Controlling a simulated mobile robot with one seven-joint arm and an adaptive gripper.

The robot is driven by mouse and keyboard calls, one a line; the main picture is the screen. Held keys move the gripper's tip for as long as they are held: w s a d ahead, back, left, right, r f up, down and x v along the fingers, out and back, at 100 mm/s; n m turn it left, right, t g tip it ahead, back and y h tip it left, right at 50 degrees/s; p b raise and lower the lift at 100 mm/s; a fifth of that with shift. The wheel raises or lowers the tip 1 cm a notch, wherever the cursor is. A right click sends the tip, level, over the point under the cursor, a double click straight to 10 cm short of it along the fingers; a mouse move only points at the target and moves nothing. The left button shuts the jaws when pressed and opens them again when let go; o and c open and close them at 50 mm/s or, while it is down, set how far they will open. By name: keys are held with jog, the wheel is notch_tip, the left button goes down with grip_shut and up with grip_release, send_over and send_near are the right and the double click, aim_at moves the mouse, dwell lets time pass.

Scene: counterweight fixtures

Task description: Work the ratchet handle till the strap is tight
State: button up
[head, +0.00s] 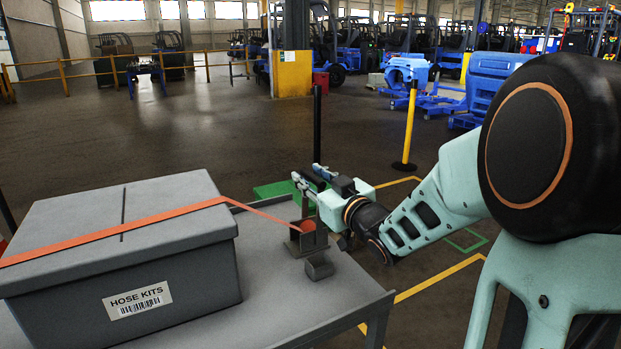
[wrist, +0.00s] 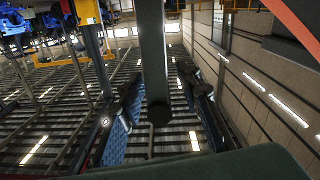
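A grey lidded box labelled HOSE KITS (head: 140,265) sits on the grey table (head: 270,310) in the head view. An orange strap (head: 120,232) crosses its lid and runs down to the ratchet (head: 300,245) near the table's far right edge. The strap also shows at top right in the wrist view (wrist: 298,22). The ratchet's grey handle (head: 305,208) stands about upright. My gripper (head: 310,178) is at the handle's upper end. In the wrist view the handle (wrist: 153,50) passes between my gripper's open fingers (wrist: 162,84), with visible gaps on both sides.
A small grey block (head: 319,267) juts from the ratchet's near side. A black post (head: 317,125) stands behind my gripper and a yellow post (head: 409,125) to its right. Blue machines (head: 405,72) are far back. The floor (head: 200,130) behind the table is mostly clear.

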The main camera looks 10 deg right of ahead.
jog(key=shift+c, duration=0.7)
grip_shut()
jog(key=shift+d+m+p, duration=0.3)
jog(key=shift+d+p, duration=0.05)
jog(key=shift+d, duration=0.05)
jog(key=w+d+f+m+p, duration=0.3)
jog(key=d+f+m+p, duration=0.4)
jog(key=d+m, duration=0.3)
jog(key=shift+w+d+f+p, duration=0.35)
jog(key=shift+d+f, duration=0.2)
jog(key=shift+d, duration=0.25)
jog(key=shift+a+f, duration=0.1)
